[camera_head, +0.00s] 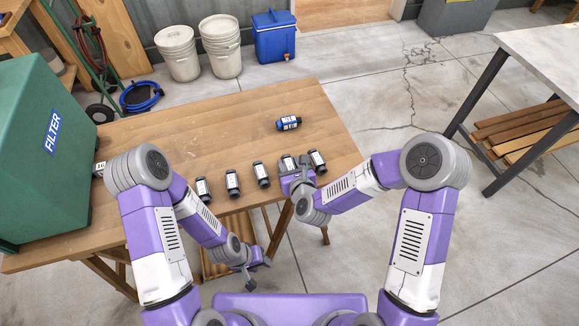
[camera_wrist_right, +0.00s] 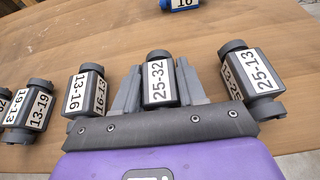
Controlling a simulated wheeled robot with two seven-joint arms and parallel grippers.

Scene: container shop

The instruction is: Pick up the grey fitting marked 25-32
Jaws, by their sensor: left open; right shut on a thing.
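The grey fitting marked 25-32 (camera_wrist_right: 159,80) stands between the two fingers of my right gripper (camera_wrist_right: 168,88) in the right wrist view. The right gripper is shut on it, with a finger against each side. In the head view the fitting (camera_head: 289,162) is at the table's near edge, partly hidden by the right gripper (camera_head: 296,178). I cannot tell whether it still touches the table. My left gripper (camera_head: 250,275) is open and empty, low in front of the table's near edge.
A fitting marked 25-13 (camera_wrist_right: 254,75) is close on the right, and one marked 13-16 (camera_wrist_right: 87,90) is on the left. Several more grey fittings line the wooden table's (camera_head: 190,130) near edge. A blue fitting (camera_head: 288,123) lies farther back. A green FILTER box (camera_head: 45,160) stands at left.

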